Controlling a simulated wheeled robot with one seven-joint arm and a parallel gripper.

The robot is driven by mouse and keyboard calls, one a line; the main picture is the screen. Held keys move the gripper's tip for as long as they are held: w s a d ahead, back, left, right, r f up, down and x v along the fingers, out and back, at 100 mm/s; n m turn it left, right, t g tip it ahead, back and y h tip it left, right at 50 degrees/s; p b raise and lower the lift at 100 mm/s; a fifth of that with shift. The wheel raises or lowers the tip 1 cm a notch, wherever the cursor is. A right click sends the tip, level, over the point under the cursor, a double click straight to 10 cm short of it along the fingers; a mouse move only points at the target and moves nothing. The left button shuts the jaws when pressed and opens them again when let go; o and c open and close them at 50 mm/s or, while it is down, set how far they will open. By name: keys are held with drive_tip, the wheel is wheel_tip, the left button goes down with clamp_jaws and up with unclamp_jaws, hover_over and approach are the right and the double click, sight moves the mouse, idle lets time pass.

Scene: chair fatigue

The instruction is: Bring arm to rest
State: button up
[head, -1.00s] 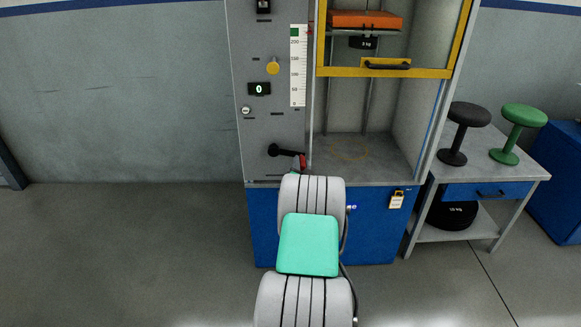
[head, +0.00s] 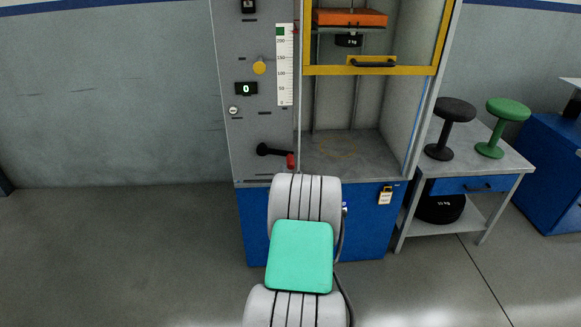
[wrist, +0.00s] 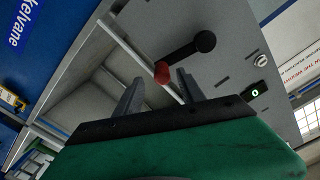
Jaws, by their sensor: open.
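My gripper (wrist: 158,90) shows in the wrist view as two dark fingers, open, with clear space between them and nothing held. A black crank lever with a red grip (wrist: 162,73) lies beyond the fingertips on the grey panel. I cannot tell how far the fingertips are from it. In the head view my arm extends forward toward the test machine (head: 262,100), and its links hide the gripper. There the lever (head: 274,151) points right and slightly down, with its red end just above my arm.
The machine's yellow-framed guard (head: 370,70) is raised above an empty chamber floor (head: 355,160). A side table (head: 490,160) with a black stool (head: 449,125) and a green stool (head: 500,125) stands at right. The floor (head: 110,250) at left is clear.

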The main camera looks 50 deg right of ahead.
drive_tip(key=shift+v, duration=0.9)
drive_tip(key=w+a+r+n+t+y+p, duration=0.1)
drive_tip(key=w+a+r+n+y+p, duration=0.3)
drive_tip(key=w+a, duration=0.4)
drive_tip(key=w+a+r+n+g+y+p, duration=0.1)
drive_tip(key=w+a+r+n+y+p, duration=0.3)
drive_tip(key=a, duration=0.6)
drive_tip(key=s+a+r+n+g+y+p, duration=0.15)
drive_tip(key=a+r, duration=0.35)
drive_tip(key=a, duration=0.5)
drive_tip(key=s+a+r+n+g+y+p, duration=0.1)
drive_tip(key=s+a+r+n+p, duration=0.15)
drive_tip(key=a, duration=0.35)
drive_tip(key=s+a+r+n+g+y+p, duration=0.1)
drive_tip(key=s+a+r+g+y, duration=0.15)
drive_tip(key=a, duration=0.35)
drive_tip(key=s+a+r+n+g+p, duration=0.1)
drive_tip(key=s+a+g, duration=0.1)
drive_tip(key=s+a, duration=0.2)
drive_tip(key=s+a+r+n+g+p, duration=0.1)
drive_tip(key=s+a, duration=0.4)
drive_tip(key=s, duration=0.6)
drive_tip(key=shift+a+r+n+g+p, duration=0.2)
drive_tip(key=shift+r+n+g+p, duration=0.2)
drive_tip(key=shift+r+p, duration=0.35)
